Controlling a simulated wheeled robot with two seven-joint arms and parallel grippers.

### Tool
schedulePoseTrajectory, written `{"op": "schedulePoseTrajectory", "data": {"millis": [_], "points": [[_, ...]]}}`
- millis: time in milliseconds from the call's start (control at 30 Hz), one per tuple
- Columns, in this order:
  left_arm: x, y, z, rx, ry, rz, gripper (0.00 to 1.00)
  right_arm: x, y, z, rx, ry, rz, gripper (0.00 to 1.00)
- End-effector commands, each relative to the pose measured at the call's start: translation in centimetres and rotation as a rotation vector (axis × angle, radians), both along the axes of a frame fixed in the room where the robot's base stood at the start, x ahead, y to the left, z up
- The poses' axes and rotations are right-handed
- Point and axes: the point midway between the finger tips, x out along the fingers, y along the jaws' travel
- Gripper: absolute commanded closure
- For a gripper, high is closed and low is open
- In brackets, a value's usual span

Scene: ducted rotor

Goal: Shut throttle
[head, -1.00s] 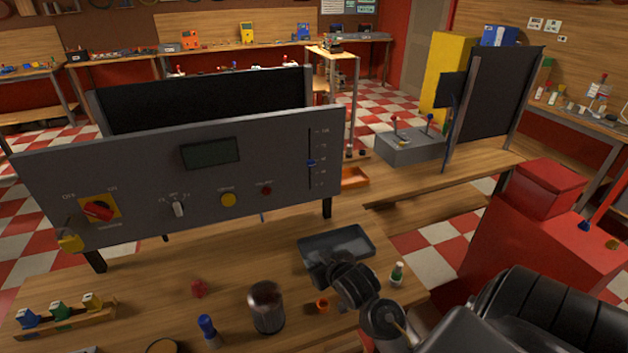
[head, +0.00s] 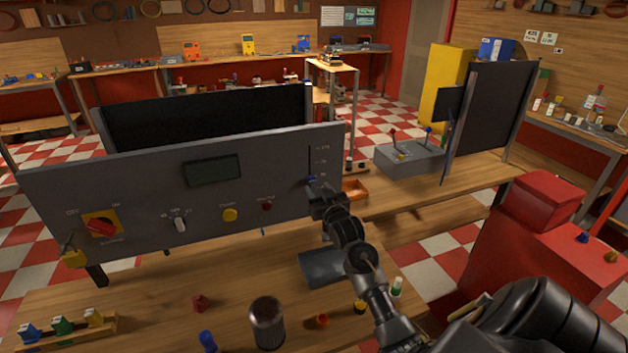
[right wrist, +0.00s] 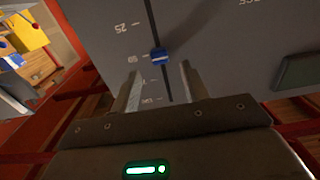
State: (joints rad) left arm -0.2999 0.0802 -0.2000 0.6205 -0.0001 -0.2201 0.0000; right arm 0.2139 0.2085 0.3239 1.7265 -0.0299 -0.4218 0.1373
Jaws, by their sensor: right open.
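The throttle is a vertical slot in the grey control panel (head: 130,205) with a blue slider knob (head: 311,180). In the right wrist view the knob (right wrist: 160,57) sits partway along the slot, near the 50 mark. My right gripper (head: 318,189) is at the panel's right end, just in front of the slot, and covers its lower part in the head view. In the right wrist view its two fingers (right wrist: 160,72) are apart, with the knob ahead of the gap between them; I see no contact. My left gripper is not in view.
Below, the bench holds a grey tray (head: 318,268), a dark cylinder (head: 267,322) and several small parts.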

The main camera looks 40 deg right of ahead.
Motion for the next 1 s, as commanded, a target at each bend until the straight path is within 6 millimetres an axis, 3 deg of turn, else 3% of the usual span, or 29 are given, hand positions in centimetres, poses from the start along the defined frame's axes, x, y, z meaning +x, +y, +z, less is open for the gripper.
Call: {"op": "schedulePoseTrajectory", "data": {"millis": [100, 300, 700, 1000], "points": [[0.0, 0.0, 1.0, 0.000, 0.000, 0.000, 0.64, 1.9, -0.7, 0.3, 0.000, 0.001, -0.001, 0.55], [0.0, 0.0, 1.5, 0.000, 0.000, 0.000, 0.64, 3.8, -1.4, 0.1, -0.001, 0.001, -0.001, 0.55], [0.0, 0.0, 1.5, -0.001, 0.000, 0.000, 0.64, 4.3, -1.5, -0.1, -0.001, 0.001, 0.000, 0.55], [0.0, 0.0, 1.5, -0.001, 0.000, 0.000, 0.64, 4.3, -1.5, -0.1, -0.001, 0.001, -0.001, 0.94]]}}
